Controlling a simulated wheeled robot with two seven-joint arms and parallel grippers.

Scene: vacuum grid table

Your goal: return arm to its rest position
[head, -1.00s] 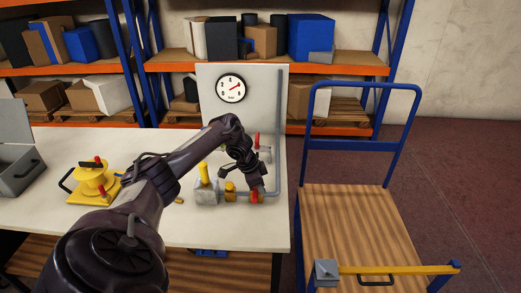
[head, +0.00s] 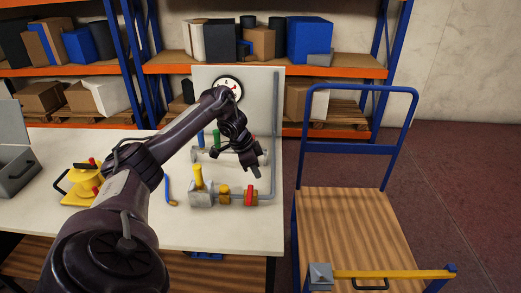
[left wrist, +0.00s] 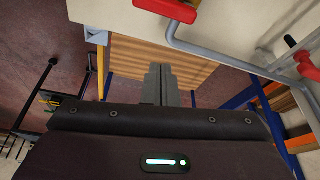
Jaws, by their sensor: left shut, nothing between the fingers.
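My left gripper (head: 257,172) is in the head view above the right part of the white table (head: 220,235), over the grey pipework. It is shut and empty. In the left wrist view its closed fingers (left wrist: 161,85) point toward the wooden cart deck. A valve with a red handle (head: 249,196) sits on the lower pipe, just below and left of the gripper and apart from it. A yellow handle (head: 198,177) stands upright on a grey block left of it. My right gripper is not in view.
A dial gauge (head: 228,89) on the upright panel is partly covered by my arm. A yellow device (head: 88,183) and a grey toolbox (head: 17,170) stand on the left. A blue-framed cart (head: 352,225) stands right of the table. Shelves (head: 270,70) line the back.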

